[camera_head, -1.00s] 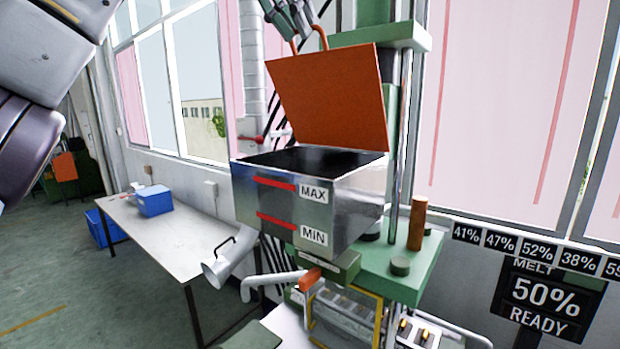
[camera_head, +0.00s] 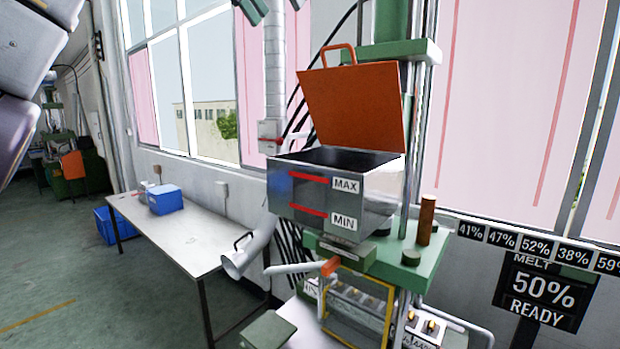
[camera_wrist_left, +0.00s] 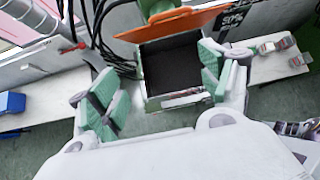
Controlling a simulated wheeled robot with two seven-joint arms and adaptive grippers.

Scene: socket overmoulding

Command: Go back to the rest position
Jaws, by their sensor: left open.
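The metal hopper (camera_head: 330,200) with MAX and MIN marks stands on the green machine, its orange lid (camera_head: 355,105) raised open. The dark inside of the hopper (camera_wrist_left: 175,65) shows between my fingers in the left wrist view, with the lid (camera_wrist_left: 170,25) beyond. My left gripper (camera_wrist_left: 157,88) is open and empty, its green finger pads wide apart. In the head view only the tips of my left gripper (camera_head: 268,7) show at the top edge, above and left of the lid handle (camera_head: 339,52) and apart from it. My right gripper is not in view.
A long white table (camera_head: 185,237) with a blue box (camera_head: 166,200) stands at the left by the windows. A display (camera_head: 543,298) reads MELT 50% READY.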

